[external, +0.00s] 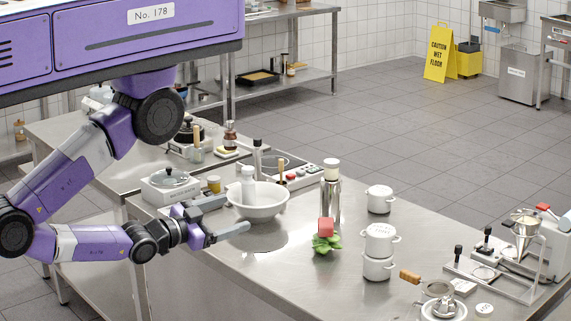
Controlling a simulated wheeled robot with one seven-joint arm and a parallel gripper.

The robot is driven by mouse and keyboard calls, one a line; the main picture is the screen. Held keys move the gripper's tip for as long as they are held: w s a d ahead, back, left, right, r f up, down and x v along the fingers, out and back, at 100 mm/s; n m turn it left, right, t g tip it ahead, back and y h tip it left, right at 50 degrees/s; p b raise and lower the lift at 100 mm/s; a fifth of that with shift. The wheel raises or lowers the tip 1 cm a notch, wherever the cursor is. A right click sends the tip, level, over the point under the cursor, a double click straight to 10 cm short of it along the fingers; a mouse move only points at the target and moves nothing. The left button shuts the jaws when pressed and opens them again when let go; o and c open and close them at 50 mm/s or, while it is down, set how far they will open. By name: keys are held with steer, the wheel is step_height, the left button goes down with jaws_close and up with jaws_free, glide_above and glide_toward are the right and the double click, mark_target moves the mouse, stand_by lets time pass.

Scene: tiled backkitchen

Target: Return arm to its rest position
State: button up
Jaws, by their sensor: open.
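My gripper (228,218) is open, its two fingers spread apart at the near left edge of the steel table (330,280). Nothing shows between the fingers. A white bowl (262,207) stands just beyond the fingers, and one finger overlaps its near left side in the picture; I cannot tell whether they touch. My purple arm (85,243) is bent at the left, with its forearm reaching in low toward the table.
A scale-like box with a lidded pan (170,182) is left of the gripper. A steel cylinder (330,200), a green plant with a red block (326,240), stacked white pots (379,262) and a press-like device (525,240) stand to the right. A yellow sign (439,52) stands on open floor.

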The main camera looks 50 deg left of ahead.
steer(key=s+f+n+g, duration=0.3)
steer(key=s+f+n, duration=0.1)
steer(key=shift+d+f+n+y, duration=0.25)
steer(key=shift+d+n+y, duration=0.05)
steer(key=shift+d+n, duration=0.1)
stand_by(0.9)
